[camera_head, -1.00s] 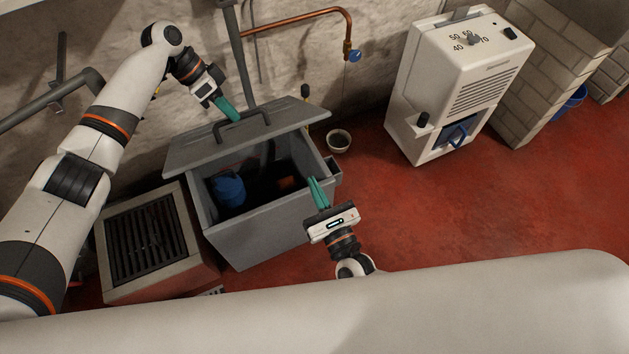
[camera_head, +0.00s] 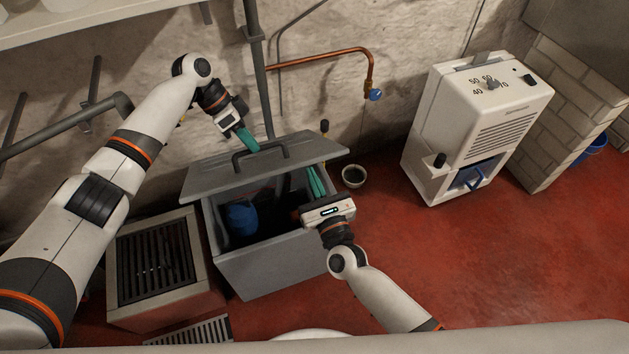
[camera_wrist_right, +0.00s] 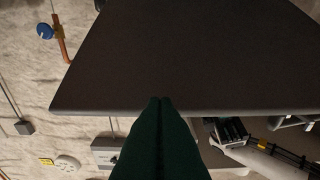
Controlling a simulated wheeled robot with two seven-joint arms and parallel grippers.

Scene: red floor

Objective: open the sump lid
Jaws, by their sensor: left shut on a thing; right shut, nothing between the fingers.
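The grey sump lid (camera_head: 212,178) is tilted up over the back of the grey sump box (camera_head: 265,270), whose front part lies open. My left gripper (camera_head: 254,147) is shut on the lid's dark handle (camera_head: 284,147) from above. My right gripper (camera_head: 316,180) is shut and empty over the right part of the opening, its teal fingertips close below the lid's front edge. In the right wrist view, the shut fingers (camera_wrist_right: 160,120) point at the dark underside of the lid (camera_wrist_right: 180,55). Whether they touch it I cannot tell.
Inside the box is a blue object (camera_head: 241,218). A grated unit (camera_head: 195,245) stands to its left, a small bowl (camera_head: 353,177) to its right. A white dehumidifier (camera_head: 470,130) stands farther right by the wall. Copper pipe (camera_head: 330,52) runs behind. Red floor at right is free.

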